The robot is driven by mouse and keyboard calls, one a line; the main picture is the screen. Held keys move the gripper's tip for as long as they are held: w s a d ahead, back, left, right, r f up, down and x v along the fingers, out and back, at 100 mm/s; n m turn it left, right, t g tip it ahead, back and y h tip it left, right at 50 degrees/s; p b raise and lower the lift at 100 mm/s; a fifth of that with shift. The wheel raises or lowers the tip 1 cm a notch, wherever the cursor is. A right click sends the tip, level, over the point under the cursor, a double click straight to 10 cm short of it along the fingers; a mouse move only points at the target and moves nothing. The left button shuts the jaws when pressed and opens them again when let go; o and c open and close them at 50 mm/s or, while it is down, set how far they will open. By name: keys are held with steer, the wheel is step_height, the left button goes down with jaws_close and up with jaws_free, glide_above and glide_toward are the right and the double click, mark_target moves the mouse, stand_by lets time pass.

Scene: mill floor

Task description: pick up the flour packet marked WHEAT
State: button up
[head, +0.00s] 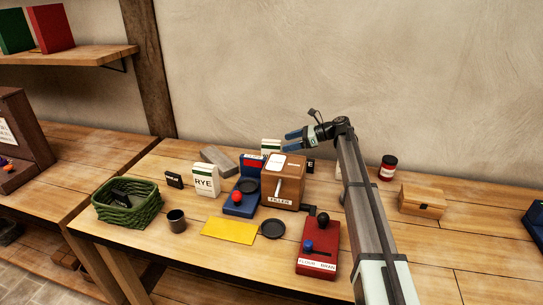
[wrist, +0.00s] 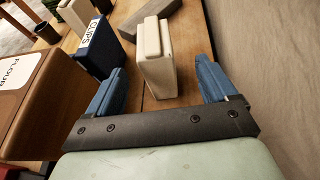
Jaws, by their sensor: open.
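A white packet with a green band (head: 271,146) stands behind the wooden filler box, which hides its lower part; no word on it can be read. In the wrist view a plain cream packet (wrist: 157,60), seemingly the same one, stands upright between and beyond my fingertips, its marking out of sight. My gripper (head: 294,140) has blue fingers set wide apart; in the wrist view the gripper (wrist: 160,82) is open and empty. A similar packet marked RYE (head: 206,181) stands further left. I cannot read WHEAT anywhere.
The wooden filler box (head: 284,185) stands in front of the banded packet. A blue box marked CLIPS (wrist: 98,46) is left of the cream packet, and a grey block (head: 219,160) lies behind. The wall (wrist: 250,50) is close on the right in the wrist view.

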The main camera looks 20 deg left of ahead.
mark_target(271, 149)
steer(key=shift+s+x, duration=0.1)
steer(key=shift+x, duration=2)
steer(key=shift+s+x, duration=0.15)
steer(key=shift+x, duration=1.95)
steer(key=shift+d+f, duration=0.1)
steer(key=shift+f, duration=0.05)
steer(key=shift+c, duration=0.4)
steer(key=c, duration=1.3)
